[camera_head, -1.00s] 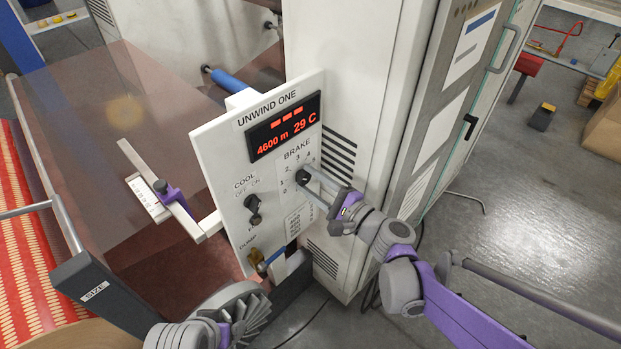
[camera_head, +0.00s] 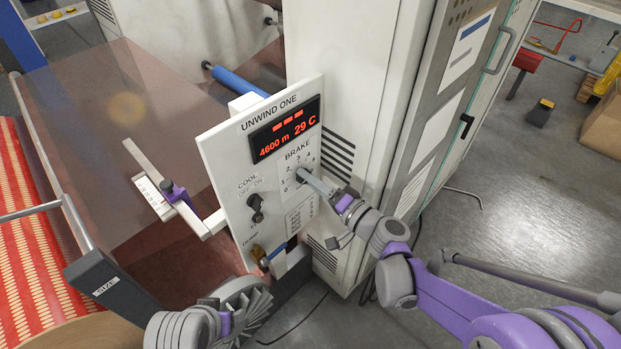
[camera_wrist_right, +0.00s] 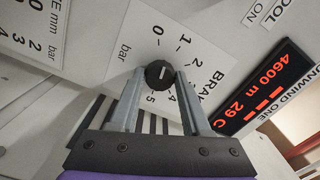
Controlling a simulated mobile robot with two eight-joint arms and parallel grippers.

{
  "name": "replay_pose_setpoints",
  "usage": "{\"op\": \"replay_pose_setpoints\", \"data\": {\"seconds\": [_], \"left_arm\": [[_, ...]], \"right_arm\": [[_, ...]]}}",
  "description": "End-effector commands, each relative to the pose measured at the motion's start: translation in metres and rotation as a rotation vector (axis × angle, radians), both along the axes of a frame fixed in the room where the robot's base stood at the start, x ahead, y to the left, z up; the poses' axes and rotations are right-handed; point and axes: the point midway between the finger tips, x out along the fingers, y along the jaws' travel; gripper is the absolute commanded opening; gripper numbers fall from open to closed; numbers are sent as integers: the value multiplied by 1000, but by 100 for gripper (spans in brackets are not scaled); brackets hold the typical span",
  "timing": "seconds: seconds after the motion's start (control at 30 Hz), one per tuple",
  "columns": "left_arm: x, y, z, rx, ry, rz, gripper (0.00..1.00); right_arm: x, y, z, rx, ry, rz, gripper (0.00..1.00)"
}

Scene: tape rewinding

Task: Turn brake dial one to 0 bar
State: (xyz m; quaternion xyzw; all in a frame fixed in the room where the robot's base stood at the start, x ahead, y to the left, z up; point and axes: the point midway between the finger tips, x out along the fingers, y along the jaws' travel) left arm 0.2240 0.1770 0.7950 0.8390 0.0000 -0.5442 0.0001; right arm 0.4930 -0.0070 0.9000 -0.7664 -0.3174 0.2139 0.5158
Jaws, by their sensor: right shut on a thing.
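The brake dial is a small round black knob with a white line (camera_head: 302,175) on the white UNWIND ONE panel (camera_head: 236,197). The right wrist view shows the knob (camera_wrist_right: 159,73) among printed numbers and "bar". Its white line points roughly up in that view; I cannot tell exactly which number it meets. My right gripper (camera_head: 308,178) reaches in from the right and is shut on the knob. In the wrist view its two fingers (camera_wrist_right: 157,78) press on the knob's sides. My left arm shows at the bottom of the head view; its finger state is unclear.
A COOL switch (camera_head: 256,206) and a brass DUMP valve with a blue handle (camera_head: 268,257) sit lower on the panel. A red display (camera_head: 286,130) is above the dial. Open floor (camera_head: 500,225) lies right.

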Motion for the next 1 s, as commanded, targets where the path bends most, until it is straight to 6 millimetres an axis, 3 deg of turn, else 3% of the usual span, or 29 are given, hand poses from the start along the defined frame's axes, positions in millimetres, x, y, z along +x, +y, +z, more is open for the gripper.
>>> {"op": "replay_pose_setpoints", "data": {"seconds": [0.43,1.0], "left_arm": [[0,0,8,0,-3,0,74],[0,0,10,0,-3,0,74]], "right_arm": [[0,0,0,-201,-200,-1,0],[0,0,0,-248,-249,-1,0]]}}
